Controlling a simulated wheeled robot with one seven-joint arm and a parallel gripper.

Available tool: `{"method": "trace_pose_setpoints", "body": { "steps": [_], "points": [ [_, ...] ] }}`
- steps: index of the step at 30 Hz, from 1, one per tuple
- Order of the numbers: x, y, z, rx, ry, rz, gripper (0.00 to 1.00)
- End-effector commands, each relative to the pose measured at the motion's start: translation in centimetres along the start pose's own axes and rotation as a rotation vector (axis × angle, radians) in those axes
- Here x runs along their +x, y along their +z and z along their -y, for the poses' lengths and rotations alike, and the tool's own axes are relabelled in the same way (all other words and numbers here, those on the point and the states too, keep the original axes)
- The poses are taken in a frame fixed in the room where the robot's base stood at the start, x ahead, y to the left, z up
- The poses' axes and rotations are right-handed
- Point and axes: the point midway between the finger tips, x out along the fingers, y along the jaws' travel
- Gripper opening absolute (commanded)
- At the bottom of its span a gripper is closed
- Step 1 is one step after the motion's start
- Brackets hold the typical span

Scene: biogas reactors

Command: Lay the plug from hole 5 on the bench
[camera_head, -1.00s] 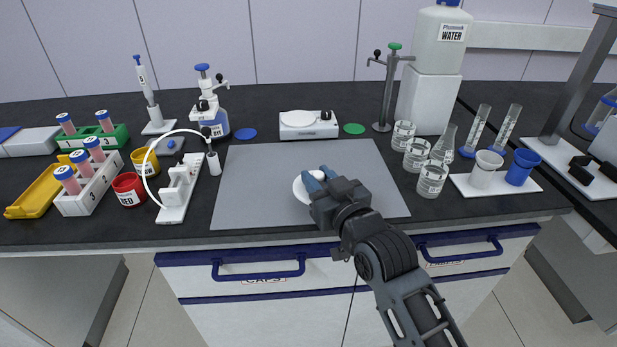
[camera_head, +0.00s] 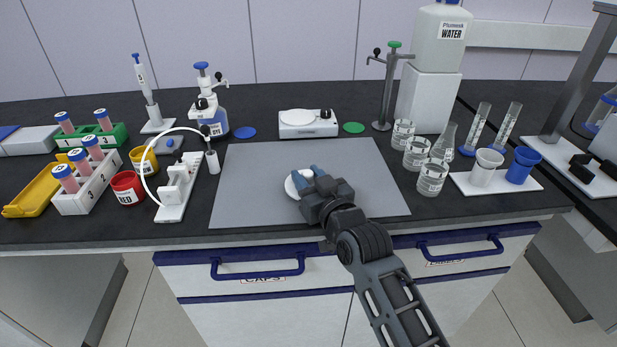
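My gripper (camera_head: 308,178) is over the grey mat on the bench, at a round white object (camera_head: 291,186) that lies on the mat. Its blue-tipped fingers are small in the view, and my own gripper body hides part of the white object. I cannot tell whether the fingers are open or shut, or whether they touch it. No numbered hole 5 and no plug can be made out. The dark bench (camera_head: 100,228) carries the grey mat (camera_head: 250,200), which is bare around the white object.
At left stand a white tube rack (camera_head: 88,190), a yellow tray (camera_head: 33,197), a red cup (camera_head: 128,188) and a yellow cup (camera_head: 145,160). Several glass beakers (camera_head: 432,178) and a white tray with cups (camera_head: 497,186) stand at right. A small scale (camera_head: 308,124) stands behind the mat.

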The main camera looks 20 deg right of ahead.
Motion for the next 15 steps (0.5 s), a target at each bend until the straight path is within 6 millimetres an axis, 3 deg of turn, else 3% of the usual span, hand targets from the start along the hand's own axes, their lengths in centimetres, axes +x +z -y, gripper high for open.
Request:
{"method": "trace_pose_setpoints", "body": {
  "steps": [6,15],
  "points": [
    [-0.01,-0.04,-0.01,0.000,0.000,0.000,0.56],
    [-0.03,-0.38,-0.01,0.000,0.000,0.000,0.56]
  ]
}}
